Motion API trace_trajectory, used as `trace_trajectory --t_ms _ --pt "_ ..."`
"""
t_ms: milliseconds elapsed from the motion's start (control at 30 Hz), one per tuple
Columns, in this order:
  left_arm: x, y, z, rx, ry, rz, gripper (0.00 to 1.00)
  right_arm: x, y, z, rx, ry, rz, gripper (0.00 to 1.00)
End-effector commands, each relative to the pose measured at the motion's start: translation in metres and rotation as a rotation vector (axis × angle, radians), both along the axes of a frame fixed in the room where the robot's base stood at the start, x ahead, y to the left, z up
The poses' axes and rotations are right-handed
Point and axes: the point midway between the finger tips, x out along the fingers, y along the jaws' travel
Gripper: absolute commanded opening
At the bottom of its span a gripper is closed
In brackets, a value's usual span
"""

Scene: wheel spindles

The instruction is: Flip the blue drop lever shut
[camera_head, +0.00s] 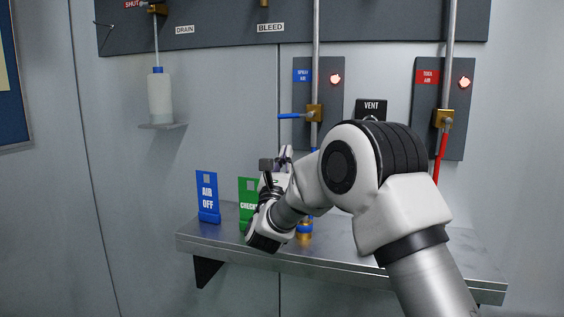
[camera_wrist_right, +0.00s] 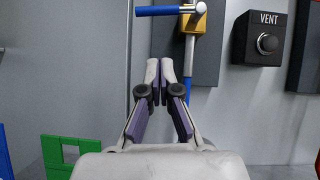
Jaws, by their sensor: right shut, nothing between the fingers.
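The blue drop lever (camera_head: 293,116) sticks out level to the left from a brass valve (camera_head: 314,112) on the SPRAY AIR panel. In the right wrist view the blue lever (camera_wrist_right: 163,11) crosses the top of the picture, with the brass valve (camera_wrist_right: 195,18) at its right end. My right gripper (camera_head: 286,153) is below the lever, apart from it. Its two fingers (camera_wrist_right: 161,68) are together, with nothing between them, and point toward the wall. My left gripper is out of view.
The VENT button box (camera_wrist_right: 266,38) is right of the valve. Blue AIR OFF (camera_head: 208,197) and green (camera_head: 247,190) signs stand on the metal shelf (camera_head: 215,238).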

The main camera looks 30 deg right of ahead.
Motion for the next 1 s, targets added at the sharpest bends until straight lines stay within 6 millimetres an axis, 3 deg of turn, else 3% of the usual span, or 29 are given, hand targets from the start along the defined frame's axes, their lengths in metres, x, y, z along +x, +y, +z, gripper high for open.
trace_trajectory --t_ms 167,300,400,767,1000 --pt "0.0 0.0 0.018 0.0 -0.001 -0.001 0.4 0.023 -0.025 0.025 0.0 0.0 -0.002 0.0" --pt "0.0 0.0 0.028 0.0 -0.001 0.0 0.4 0.027 -0.025 0.05 -0.002 0.0 0.0 0.0" --pt "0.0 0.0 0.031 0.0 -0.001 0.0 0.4 0.029 -0.025 0.057 -0.002 0.003 0.0 0.0" --pt "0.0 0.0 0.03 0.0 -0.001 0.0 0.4 0.03 -0.026 0.059 -0.002 0.004 0.001 0.0" --pt "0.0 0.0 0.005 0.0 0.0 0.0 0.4 0.033 -0.025 0.067 -0.002 0.0 0.0 0.0"
